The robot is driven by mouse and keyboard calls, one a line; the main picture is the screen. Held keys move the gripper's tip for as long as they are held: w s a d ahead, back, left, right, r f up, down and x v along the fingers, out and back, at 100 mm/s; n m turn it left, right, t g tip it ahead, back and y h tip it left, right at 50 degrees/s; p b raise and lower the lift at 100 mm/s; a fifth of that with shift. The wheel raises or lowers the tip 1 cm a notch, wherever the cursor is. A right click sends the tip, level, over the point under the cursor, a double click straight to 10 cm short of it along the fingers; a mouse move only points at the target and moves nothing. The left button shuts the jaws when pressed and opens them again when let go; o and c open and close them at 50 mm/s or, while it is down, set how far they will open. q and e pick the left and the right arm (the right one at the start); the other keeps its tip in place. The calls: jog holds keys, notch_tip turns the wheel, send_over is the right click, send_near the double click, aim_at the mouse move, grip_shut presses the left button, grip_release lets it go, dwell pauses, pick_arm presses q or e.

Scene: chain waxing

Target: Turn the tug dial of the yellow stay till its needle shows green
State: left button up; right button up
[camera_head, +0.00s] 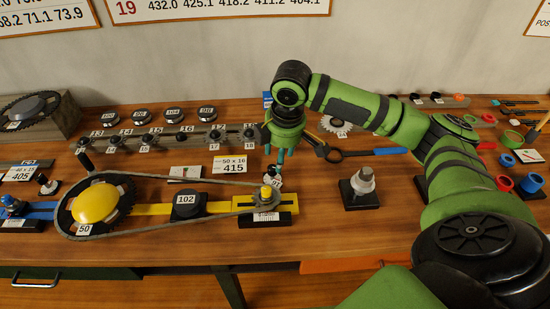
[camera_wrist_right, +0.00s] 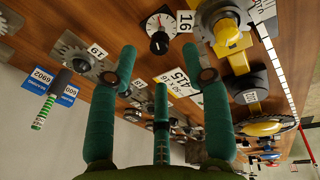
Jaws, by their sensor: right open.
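The yellow stay (camera_head: 222,207) lies on the bench with a chain (camera_head: 150,177) looped around a large chainring with a yellow dome (camera_head: 95,204) and a small cog at its right end. In the right wrist view, a round dial (camera_wrist_right: 159,33) with a white face, a black knob and a red mark sits beside a label 16, near the yellow end block (camera_wrist_right: 230,35). I cannot read its needle's colour. My right gripper (camera_head: 281,155) points down just behind the stay's right end. Its teal fingers (camera_wrist_right: 162,85) are open and empty, apart from the dial. My left gripper is not in view.
A black puck marked 102 (camera_head: 187,205) sits on the stay. A row of numbered cogs (camera_head: 170,138) stands behind. A grey stepped post on a black base (camera_head: 362,184) is to the right, near a blue-handled tool (camera_head: 390,151). The front right bench is clear.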

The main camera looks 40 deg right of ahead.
aim_at(272, 168)
jog(key=w+f+n+h, duration=0.1)
jog(key=n, duration=0.2)
jog(key=f+n+g+h+p, duration=0.1)
jog(key=f+n+h, duration=0.1)
jog(key=w+a+f+n+h+p, duration=0.1)
jog(key=f+n, duration=0.1)
jog(key=n, duration=0.1)
jog(key=shift+w+f+n+g, duration=0.2)
jog(key=shift+w+n+g, duration=0.1)
jog(key=shift+w, duration=0.05)
jog(key=shift+d+f, duration=0.15)
jog(key=shift+f, duration=0.45)
